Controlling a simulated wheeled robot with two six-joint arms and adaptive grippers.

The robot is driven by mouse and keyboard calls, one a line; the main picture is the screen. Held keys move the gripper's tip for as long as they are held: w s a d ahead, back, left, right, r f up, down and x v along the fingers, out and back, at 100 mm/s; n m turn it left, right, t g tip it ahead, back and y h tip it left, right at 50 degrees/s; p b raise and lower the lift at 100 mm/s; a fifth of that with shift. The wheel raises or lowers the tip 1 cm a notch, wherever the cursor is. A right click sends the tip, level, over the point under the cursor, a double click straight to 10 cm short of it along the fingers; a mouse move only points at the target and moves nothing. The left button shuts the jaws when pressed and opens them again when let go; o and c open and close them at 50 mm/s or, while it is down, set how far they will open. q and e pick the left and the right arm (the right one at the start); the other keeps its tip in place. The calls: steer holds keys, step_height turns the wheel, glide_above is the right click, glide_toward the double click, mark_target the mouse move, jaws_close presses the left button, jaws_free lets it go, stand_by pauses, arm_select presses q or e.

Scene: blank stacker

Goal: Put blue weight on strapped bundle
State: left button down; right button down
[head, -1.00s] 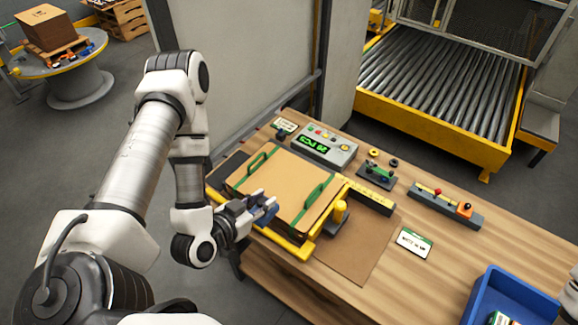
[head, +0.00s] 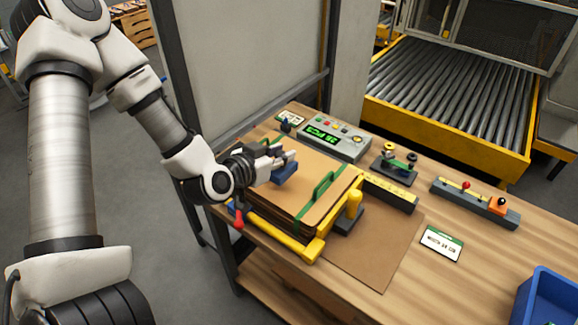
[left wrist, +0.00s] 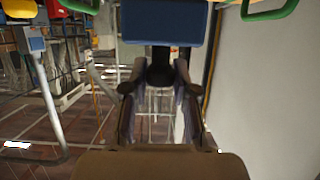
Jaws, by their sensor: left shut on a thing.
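The strapped bundle (head: 322,170) is a stack of flat brown cardboard with green straps, lying in a yellow-railed frame on the table. My left gripper (head: 280,162) is over the left part of the bundle and shut on the blue weight (head: 285,174), a small dark blue block. The weight hangs over the top sheet; I cannot tell whether it touches. In the left wrist view the blue weight (left wrist: 162,22) is at the top, with green strap loops to either side. The far strap is largely hidden behind my gripper. My right gripper is out of view.
A counter box with a green display (head: 334,137) stands behind the bundle. A yellow post (head: 354,203) stands at its right. A lever panel (head: 474,203), a white card (head: 441,243) and a blue bin (head: 552,300) are further right. Bare wood lies between them.

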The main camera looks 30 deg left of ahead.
arm_select(q)
steer(key=w+f, duration=0.2)
steer(key=w, duration=0.1)
steer(key=w+a+f+p, duration=0.1)
steer(key=w, duration=0.1)
steer(key=shift+w+a+f, duration=0.1)
steer(key=shift+f, duration=0.2)
steer(key=shift+w+f, duration=0.1)
steer(key=shift+f, duration=0.1)
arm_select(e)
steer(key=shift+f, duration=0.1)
arm_select(q)
steer(key=c, duration=0.9)
jaws_free()
